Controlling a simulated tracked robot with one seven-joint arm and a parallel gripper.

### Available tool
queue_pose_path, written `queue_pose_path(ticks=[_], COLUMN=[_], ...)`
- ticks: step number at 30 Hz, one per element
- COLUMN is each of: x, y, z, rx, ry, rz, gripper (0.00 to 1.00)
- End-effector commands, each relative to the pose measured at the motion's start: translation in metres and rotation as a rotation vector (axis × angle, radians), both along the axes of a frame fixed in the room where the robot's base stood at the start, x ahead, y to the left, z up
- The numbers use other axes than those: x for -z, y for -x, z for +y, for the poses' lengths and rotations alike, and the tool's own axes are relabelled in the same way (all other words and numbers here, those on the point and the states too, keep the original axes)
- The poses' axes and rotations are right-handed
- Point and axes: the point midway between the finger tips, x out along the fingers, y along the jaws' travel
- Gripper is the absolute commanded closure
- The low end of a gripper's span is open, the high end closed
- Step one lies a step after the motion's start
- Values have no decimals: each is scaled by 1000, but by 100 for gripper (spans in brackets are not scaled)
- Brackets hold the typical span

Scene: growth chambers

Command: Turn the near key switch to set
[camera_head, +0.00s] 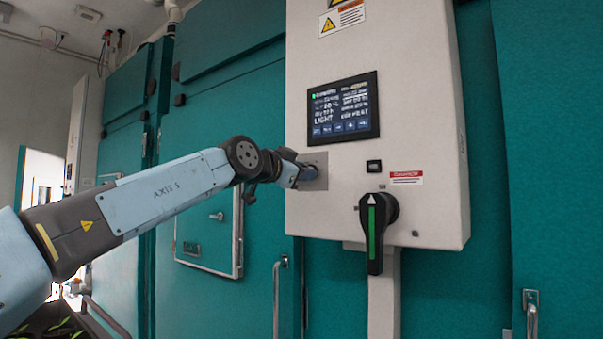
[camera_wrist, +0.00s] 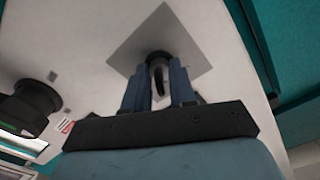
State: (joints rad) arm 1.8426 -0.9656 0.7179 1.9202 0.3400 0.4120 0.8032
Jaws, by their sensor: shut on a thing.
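The near key switch (camera_wrist: 158,59) is a dark round switch with a key-like tab. It sits on a square grey plate (camera_wrist: 187,35) on the front of the white control box. My gripper (camera_wrist: 158,92) is at the switch, its two blue-grey fingers shut on the key, one on each side. In the head view my gripper (camera_head: 303,172) reaches the grey plate (camera_head: 320,160) at the box's lower left and hides the switch. I can read no position marks around the switch, so its exact setting cannot be told.
The white control box (camera_head: 425,130) carries a lit screen (camera_head: 343,107), a red-and-white label (camera_head: 406,177) and a black rotary handle (camera_head: 377,230) with a green stripe, right of my gripper. Teal chamber doors (camera_head: 215,115) stand behind, with metal handles (camera_head: 278,290).

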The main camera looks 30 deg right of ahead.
Motion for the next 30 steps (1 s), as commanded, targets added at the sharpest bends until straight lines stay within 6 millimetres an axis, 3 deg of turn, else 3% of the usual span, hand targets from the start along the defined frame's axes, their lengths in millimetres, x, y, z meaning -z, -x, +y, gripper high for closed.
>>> queue_pose_path(ticks=[2, 3, 4, 12, 17, 30], x=[2, 2, 2, 1, 0, 1], y=[1, 1, 1, 1, 4, 33], z=[-1, -1, -1, 1, 13, 91], rx=[1, 1, 1, 1, 0, -1], ry=[-5, -5, -5, -1, 0, 1], rz=[2, 2, 2, 2, 1, 2], gripper=[100, 71, 68, 67, 67, 67])
